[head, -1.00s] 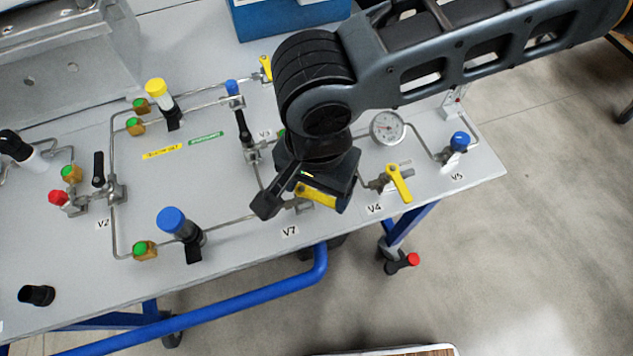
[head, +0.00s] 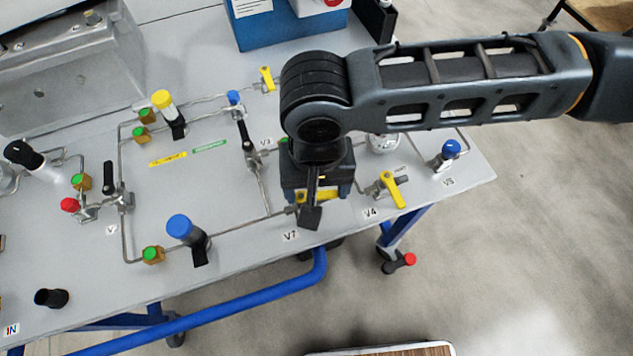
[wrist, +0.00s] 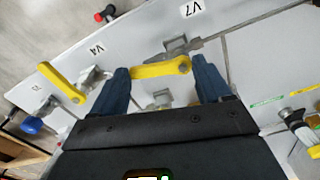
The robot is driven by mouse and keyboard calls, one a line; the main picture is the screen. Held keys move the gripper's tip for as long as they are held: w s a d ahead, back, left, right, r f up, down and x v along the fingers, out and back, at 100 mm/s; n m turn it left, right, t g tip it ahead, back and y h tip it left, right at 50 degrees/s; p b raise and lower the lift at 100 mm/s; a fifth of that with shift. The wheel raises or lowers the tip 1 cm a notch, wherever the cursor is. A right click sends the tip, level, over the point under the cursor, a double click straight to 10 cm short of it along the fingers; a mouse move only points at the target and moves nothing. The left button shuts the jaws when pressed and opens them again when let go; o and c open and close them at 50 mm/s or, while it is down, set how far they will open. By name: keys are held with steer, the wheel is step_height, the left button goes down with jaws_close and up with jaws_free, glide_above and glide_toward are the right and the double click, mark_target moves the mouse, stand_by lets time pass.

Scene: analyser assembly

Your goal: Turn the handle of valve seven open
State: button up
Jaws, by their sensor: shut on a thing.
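The yellow lever handle of valve seven (wrist: 158,69) lies lengthwise between the two blue fingers of my gripper (wrist: 161,66) in the wrist view. The gripper is shut on it, with a finger at each end of the lever. The V7 label (wrist: 190,8) is on the panel beside the valve. In the head view, my gripper (head: 318,194) is over the valve, just above the V7 label (head: 290,236). Part of the yellow handle shows under it, and the rest is hidden by my wrist.
The yellow V4 handle (head: 393,190) stands close on the right, and the blue-capped V5 valve (head: 447,152) is farther right. A blue-knobbed valve (head: 184,232) is to the left. The table's front edge lies just below V7.

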steer(key=shift+w+n+p, duration=0.15)
steer(key=shift+n+p, duration=0.05)
steer(key=shift+n, duration=0.55)
steer(key=shift+w+n+p, duration=0.15)
steer(key=shift+n+p, duration=0.05)
steer(key=shift+n, duration=0.55)
steer(key=o, duration=1)
step_height(320, 180, up, 8)
steer(key=shift+f, duration=0.1)
